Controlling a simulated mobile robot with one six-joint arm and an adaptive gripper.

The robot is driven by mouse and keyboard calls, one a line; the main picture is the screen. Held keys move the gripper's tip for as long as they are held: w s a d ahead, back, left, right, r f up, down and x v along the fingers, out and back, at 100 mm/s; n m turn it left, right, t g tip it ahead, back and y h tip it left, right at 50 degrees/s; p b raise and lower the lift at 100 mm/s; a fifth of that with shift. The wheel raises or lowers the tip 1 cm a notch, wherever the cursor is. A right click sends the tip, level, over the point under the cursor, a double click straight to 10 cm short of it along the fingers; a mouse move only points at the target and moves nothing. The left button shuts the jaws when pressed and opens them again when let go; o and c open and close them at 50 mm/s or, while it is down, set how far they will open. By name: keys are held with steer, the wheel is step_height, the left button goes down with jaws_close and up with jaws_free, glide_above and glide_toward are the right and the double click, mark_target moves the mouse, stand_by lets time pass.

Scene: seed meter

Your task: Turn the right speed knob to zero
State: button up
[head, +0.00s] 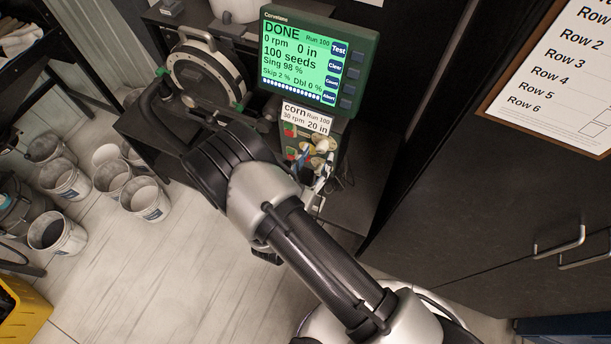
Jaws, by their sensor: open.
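The seed meter test stand has a green-framed display (305,62) reading DONE, 0 rpm, 0 in, 100 seeds, Sing 98 %, Skip 2 %, Dbl 0 %. Below it a white label (306,118) reads corn, Run 100, 30 rpm, 20 in. Under the label is a small control panel (291,142) with red, green and pale yellow parts. I cannot make out the right speed knob or its setting. My gripper (318,186) is at the panel's lower front, small and partly hidden behind my arm. It is open, and I see nothing held. Whether it touches the panel is unclear.
A round seed meter (207,78) stands left of the display. Several white buckets (145,199) stand on the floor at left, with a yellow crate (20,309) in the lower left corner. A dark cabinet (490,190) with metal handles fills the right side, bearing a row chart (570,70).

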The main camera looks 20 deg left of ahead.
steer(key=s, duration=0.9)
steer(key=shift+s+a, duration=0.25)
steer(key=shift+a, duration=0.15)
